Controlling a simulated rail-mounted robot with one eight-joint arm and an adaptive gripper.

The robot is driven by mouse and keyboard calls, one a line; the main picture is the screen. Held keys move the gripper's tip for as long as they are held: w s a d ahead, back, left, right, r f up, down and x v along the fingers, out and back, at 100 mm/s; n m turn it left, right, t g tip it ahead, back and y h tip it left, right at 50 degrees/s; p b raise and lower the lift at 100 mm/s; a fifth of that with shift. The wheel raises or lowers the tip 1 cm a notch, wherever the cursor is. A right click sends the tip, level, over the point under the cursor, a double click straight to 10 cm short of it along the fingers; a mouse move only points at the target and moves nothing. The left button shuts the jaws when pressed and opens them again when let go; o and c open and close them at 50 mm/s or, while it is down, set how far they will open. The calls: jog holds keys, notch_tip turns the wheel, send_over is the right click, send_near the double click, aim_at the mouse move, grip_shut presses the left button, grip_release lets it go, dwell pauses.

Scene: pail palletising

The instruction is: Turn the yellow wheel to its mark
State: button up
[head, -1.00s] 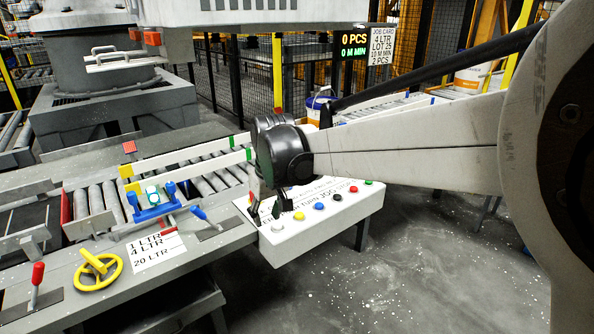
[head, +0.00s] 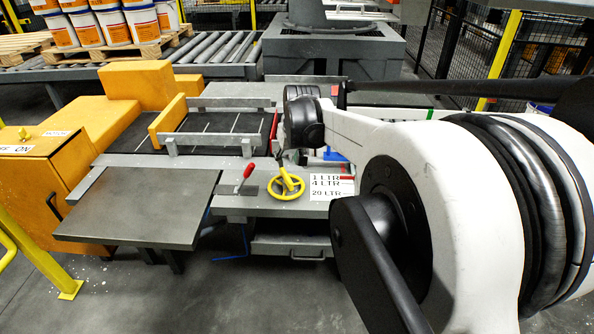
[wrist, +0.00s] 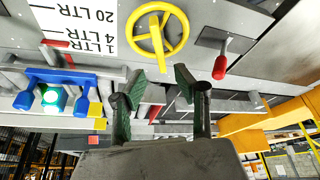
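The yellow wheel (head: 286,187) stands on the grey bench top; it also shows in the wrist view (wrist: 156,36), upper middle. Beside it is a white scale card (head: 330,187) marked 1 LTR, 4 LTR and 20 LTR. A red pointer (head: 347,178) lies close to the 1 LTR line; the card also shows in the wrist view (wrist: 88,28). My gripper (wrist: 157,82) is open and empty, its dark green fingers apart, with the wheel just beyond the tips. In the head view my gripper hangs just above the wheel; whether they touch I cannot tell.
A red-handled lever (head: 244,178) stands left of the wheel. A blue clamp-like fixture with a lit green button (wrist: 52,97) is nearby. A flat grey table (head: 140,205) and an orange cabinet (head: 40,185) are left. Pails on a pallet (head: 110,55) stand behind.

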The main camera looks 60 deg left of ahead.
aim_at(286, 174)
jog(key=x, duration=0.9)
jog(key=shift+f, duration=0.25)
jog(key=shift+c, duration=0.4)
grip_shut()
